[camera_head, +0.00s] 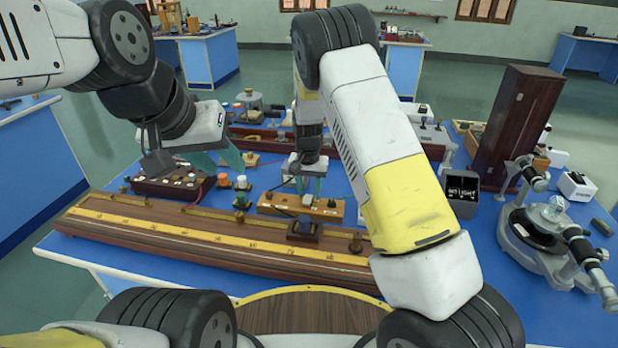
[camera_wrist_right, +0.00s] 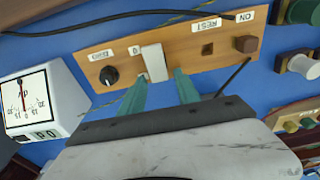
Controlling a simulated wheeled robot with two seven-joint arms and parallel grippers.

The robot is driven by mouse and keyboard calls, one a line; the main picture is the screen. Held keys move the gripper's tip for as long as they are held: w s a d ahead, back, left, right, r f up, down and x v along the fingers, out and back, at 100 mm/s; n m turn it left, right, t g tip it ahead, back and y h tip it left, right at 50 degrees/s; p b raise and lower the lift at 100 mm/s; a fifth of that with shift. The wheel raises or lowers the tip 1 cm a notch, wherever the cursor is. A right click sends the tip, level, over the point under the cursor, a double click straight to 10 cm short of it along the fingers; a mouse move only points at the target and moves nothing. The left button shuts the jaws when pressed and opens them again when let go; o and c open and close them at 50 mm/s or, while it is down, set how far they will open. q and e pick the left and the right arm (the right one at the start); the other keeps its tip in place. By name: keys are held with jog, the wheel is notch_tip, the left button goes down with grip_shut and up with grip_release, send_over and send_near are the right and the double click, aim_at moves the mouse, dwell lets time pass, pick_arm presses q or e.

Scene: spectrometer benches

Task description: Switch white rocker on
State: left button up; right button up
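A wooden switch board (camera_wrist_right: 225,55) fills the middle of the right wrist view. It carries a white rocker (camera_wrist_right: 153,62), with a "0" label just left of it and "ON" and "REST" labels toward the right. The same board (camera_head: 328,209) lies on the bench in the head view; the rocker cannot be made out there. My right gripper (camera_wrist_right: 161,73) is open and empty, its teal fingers over the board's near edge. Its left fingertip is close to the rocker's lower end; contact cannot be told. My left gripper (camera_head: 229,167) is open and empty above the bench, further left.
The board also has a black knob (camera_wrist_right: 109,75) and a brown block (camera_wrist_right: 245,46). A white dial meter (camera_wrist_right: 43,100) stands left of it. In the head view, a long wooden scale rail (camera_head: 180,240) lies in front, small knobs stand left, and a spectrometer (camera_head: 545,225) stands right.

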jog(key=shift+r, duration=0.1)
jog(key=r, duration=0.7)
jog(key=shift+s+a+r, duration=0.1)
jog(key=shift+s+r, duration=0.2)
jog(key=shift+s, duration=0.05)
notch_tip(320, 180, up, 12)
jog(key=y, duration=0.2)
send_over(310, 196)
jog(key=s+d, duration=0.5)
jog(key=s, duration=0.1)
jog(key=s+d+r+n+t, duration=0.1)
jog(key=s+d+r+t, duration=0.1)
jog(key=s+d+r, duration=0.4)
jog(key=s+d+r+n+t, duration=0.1)
jog(key=s+r, duration=0.1)
jog(key=s, duration=0.7)
jog(key=s+d+r+t, duration=0.1)
jog(key=s+r+t, duration=0.1)
jog(key=s, duration=0.8)
jog(key=shift+d+r+n, duration=0.4)
jog(key=shift+r, duration=0.15)
